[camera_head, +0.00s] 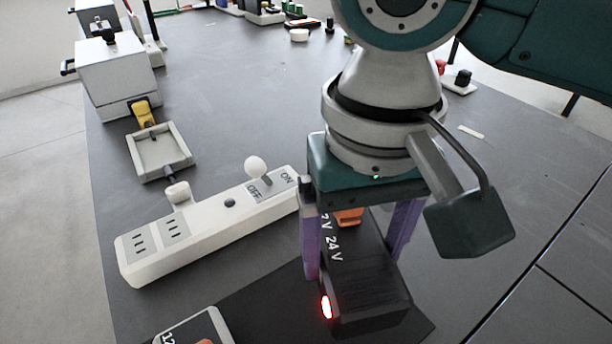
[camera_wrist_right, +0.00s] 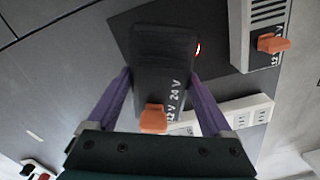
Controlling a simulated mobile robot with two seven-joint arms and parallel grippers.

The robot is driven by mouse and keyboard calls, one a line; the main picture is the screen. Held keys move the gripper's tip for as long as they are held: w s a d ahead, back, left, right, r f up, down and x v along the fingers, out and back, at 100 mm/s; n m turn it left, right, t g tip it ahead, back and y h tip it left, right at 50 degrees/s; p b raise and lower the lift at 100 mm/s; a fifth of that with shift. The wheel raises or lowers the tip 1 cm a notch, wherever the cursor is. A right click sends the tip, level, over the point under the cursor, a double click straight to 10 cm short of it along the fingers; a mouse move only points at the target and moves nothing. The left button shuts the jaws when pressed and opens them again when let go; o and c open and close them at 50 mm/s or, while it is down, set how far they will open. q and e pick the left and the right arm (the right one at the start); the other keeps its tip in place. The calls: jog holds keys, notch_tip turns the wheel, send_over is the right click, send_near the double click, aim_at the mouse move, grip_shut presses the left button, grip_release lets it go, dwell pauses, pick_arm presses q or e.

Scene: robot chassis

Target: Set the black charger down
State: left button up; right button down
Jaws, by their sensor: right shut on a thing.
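The black charger (camera_head: 370,295) has 12 V and 24 V marks, an orange switch and a glowing red light. My right gripper (camera_head: 352,262) points down with its purple fingers on either side of the charger and is shut on it. The wrist view shows the charger (camera_wrist_right: 163,60) between the fingers with its orange switch toward the wrist. The charger is over a flat black mat (camera_head: 262,305); I cannot tell whether it touches the mat. My left gripper is not in view.
A white power strip (camera_head: 205,228) with an ON/OFF switch lies just left of the gripper. A white charger (camera_wrist_right: 262,28) with an orange switch is beside the black one. A square tray (camera_head: 160,155) and white boxes (camera_head: 117,75) stand farther left. The table right of the gripper is mostly clear.

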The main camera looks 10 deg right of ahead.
aim_at(354, 250)
notch_tip(354, 250, down, 6)
jog(key=shift+r+b, duration=0.25)
jog(key=shift+b, duration=0.5)
jog(key=shift+f, duration=0.3)
grip_release()
jog(key=shift+f, duration=0.15)
jog(key=shift+r, duration=0.2)
notch_tip(354, 250, up, 11)
jog(key=p, duration=0.3)
jog(key=shift+r, duration=0.5)
